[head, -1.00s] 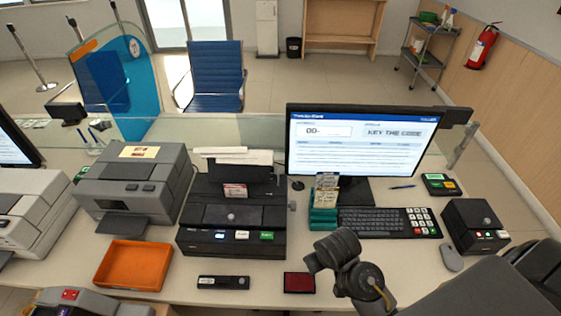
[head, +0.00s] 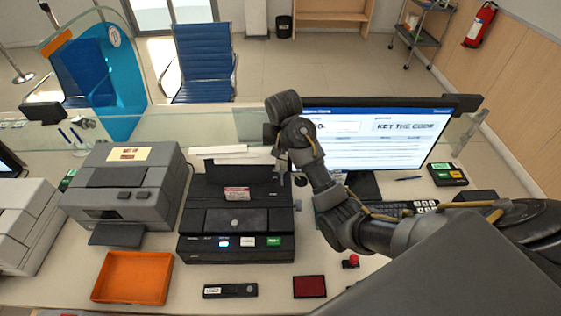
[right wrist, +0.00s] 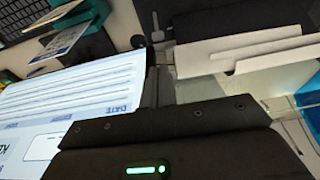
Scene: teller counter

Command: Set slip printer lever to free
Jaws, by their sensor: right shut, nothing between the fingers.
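The black slip printer (head: 236,220) stands in the middle of the counter, with white paper at its back and lit buttons on its front. A small grey piece, likely its lever (head: 298,205), shows at its right side; its setting is too small to read. My right gripper (head: 281,166) is shut and empty, above the printer's back right corner and left of the monitor. In the right wrist view, the gripper (right wrist: 160,72) points towards the printer's white paper (right wrist: 235,50). My left gripper is not in view.
The monitor (head: 375,140) stands close beside my right arm. A grey machine (head: 125,185) is left of the printer. A glass screen runs behind.

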